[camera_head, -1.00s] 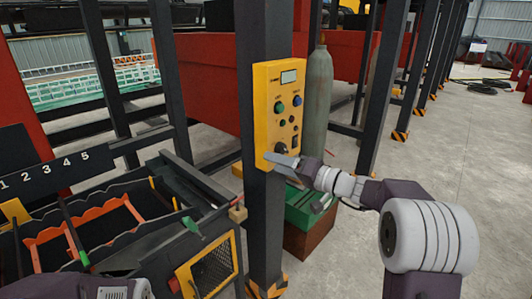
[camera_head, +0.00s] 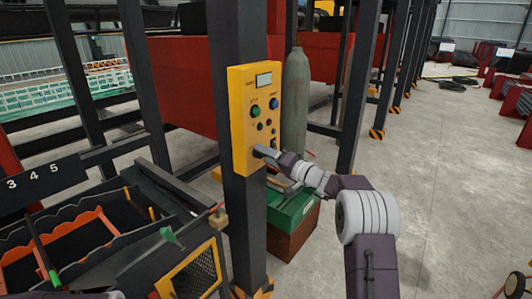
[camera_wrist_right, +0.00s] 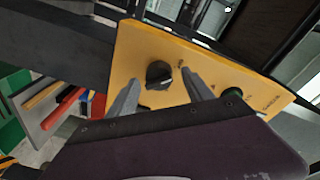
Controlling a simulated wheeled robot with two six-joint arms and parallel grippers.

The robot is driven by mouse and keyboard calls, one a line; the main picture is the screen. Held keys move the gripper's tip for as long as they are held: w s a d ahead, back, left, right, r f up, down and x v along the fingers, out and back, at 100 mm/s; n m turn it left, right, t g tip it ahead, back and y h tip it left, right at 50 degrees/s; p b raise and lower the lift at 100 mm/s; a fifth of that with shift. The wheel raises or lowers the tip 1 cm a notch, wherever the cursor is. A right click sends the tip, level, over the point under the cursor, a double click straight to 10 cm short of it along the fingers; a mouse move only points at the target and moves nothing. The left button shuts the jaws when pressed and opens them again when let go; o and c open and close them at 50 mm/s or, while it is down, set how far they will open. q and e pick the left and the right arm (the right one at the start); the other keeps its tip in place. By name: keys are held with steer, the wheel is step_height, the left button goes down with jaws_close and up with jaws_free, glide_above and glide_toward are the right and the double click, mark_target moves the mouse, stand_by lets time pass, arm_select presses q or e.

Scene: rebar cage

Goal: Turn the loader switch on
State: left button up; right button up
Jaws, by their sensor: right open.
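The yellow control panel (camera_head: 240,110) is fixed to a dark upright post in the head view, with a small display, coloured buttons and a rotary switch. The black rotary switch knob (camera_wrist_right: 158,74) shows in the right wrist view on the panel (camera_wrist_right: 135,50). My right gripper (camera_head: 264,152) is at the lower part of the panel and hides the knob in the head view. In the right wrist view its two open fingers (camera_wrist_right: 159,78) stand either side of the knob; I cannot tell whether they touch it. My left gripper is out of view.
A black tray rack (camera_head: 80,235) with orange dividers is at the lower left. The concrete floor (camera_head: 440,170) at right is mostly clear.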

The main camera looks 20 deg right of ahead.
steer(key=shift+w+f, duration=0.1)
steer(key=shift+w, duration=0.15)
steer(key=shift+s, duration=0.1)
jaws_close()
steer(key=shift+d+r+m+g+y+p, duration=0.15)
steer(key=shift+m+g+p, duration=0.35)
steer(key=shift+m, duration=2.3)
steer(key=shift+a+r+m+g+y+p, duration=0.15)
steer(key=shift+m+p, duration=0.5)
steer(key=shift+m, duration=2.15)
steer(key=shift+d+r+m+g+y+p, duration=0.15)
steer(key=shift+m+g+p, duration=0.35)
steer(key=shift+m, duration=2.3)
